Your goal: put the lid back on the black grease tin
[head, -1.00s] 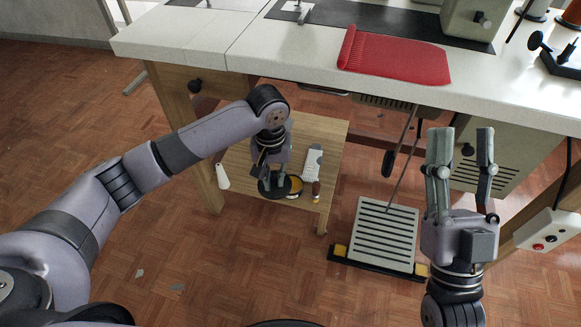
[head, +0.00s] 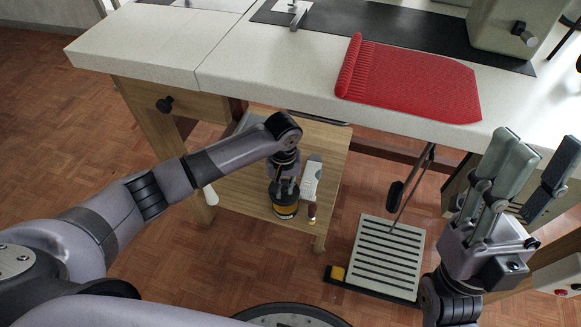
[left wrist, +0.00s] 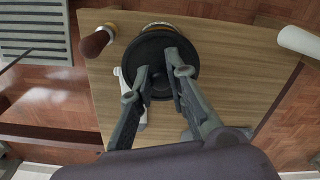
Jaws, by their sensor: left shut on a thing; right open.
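The black round lid (left wrist: 155,48) is in my left gripper (left wrist: 160,72), whose fingers are shut on its middle. In the head view my left gripper (head: 285,183) is over the small shelf, and the lid (head: 281,194) is over the black grease tin (head: 286,210) with its orange-yellow band. In the left wrist view only a thin rim of the tin (left wrist: 158,26) shows past the lid's far edge. The lid looks nearly over the tin, slightly offset; I cannot tell if they touch. My right gripper (head: 530,175) is open and empty at the right.
The wooden shelf (head: 245,195) also bears a white-grey tool (head: 311,178) and a wooden-handled tool (head: 312,213) close right of the tin. A white rounded thing (head: 210,195) is at its left edge. The table (head: 215,55) overhangs; a pedal (head: 375,255) is on the floor.

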